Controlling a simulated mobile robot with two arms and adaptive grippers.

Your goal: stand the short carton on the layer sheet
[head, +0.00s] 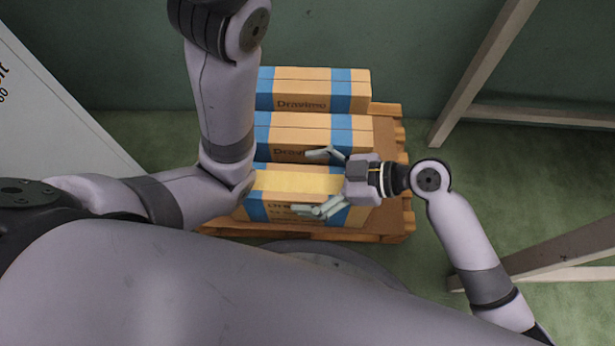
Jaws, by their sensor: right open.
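Three orange-tan cartons with blue bands lie in rows on a wooden pallet (405,215): a back carton (305,90), a middle carton (300,123) and a front carton (290,212). I cannot tell which, if any, is the short carton. A pale yellow flat area (297,184) shows on top of the front carton; I cannot tell whether it is the layer sheet. My right gripper (320,181) is open over the front carton, its fingers spread to either side of the yellow area and pointing left. I see nothing held in it. My left gripper is out of view.
My left arm covers the left ends of the cartons. A pale panel (50,110) with print stands at the left. Grey frame legs (485,70) stand at the right, with another beam (560,262) lower right. Green floor is free right of the pallet.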

